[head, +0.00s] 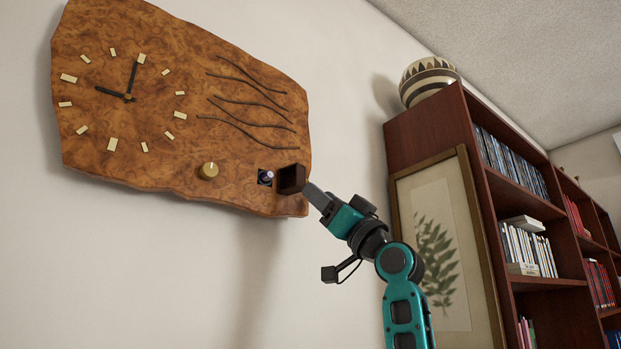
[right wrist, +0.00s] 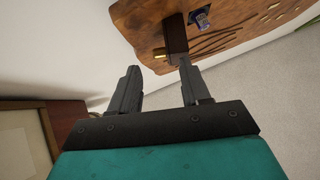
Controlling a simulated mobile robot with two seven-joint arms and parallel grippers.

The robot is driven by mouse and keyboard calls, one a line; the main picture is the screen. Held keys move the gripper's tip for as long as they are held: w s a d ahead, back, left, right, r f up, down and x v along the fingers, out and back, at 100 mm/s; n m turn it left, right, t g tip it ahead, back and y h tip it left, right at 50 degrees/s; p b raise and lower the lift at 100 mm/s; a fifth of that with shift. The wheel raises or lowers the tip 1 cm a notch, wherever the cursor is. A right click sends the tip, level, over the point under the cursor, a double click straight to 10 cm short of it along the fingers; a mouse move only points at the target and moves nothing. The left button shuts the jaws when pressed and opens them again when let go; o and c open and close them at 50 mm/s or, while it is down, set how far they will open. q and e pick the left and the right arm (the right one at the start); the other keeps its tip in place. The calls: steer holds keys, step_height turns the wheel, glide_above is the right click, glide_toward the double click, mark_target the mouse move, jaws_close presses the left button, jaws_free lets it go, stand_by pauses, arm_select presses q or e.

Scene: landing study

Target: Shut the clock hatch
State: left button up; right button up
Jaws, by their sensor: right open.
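A burl-wood clock (head: 150,110) hangs on the wall in the head view. Near its lower right end is a small dark opening (head: 265,177) with a pale, purplish item in it; the opening also shows in the right wrist view (right wrist: 200,20). The dark brown hatch (head: 291,179) stands open, sticking out from the clock at the right of the opening. My right gripper (head: 310,192) is open just right of the hatch. In the right wrist view one fingertip of the gripper (right wrist: 160,76) is close to the hatch (right wrist: 176,38); I cannot tell whether they touch. My left gripper is out of view.
A brass knob (head: 208,171) sits on the clock, left of the opening. A framed fern picture (head: 440,250) leans against a bookcase (head: 430,125) on the right, behind my right arm. A patterned bowl (head: 428,80) stands on top. The wall below the clock is bare.

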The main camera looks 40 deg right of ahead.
mark_target(295, 181)
steer(key=shift+p+x, duration=0.7)
steer(key=shift+x, duration=1.65)
jaws_close()
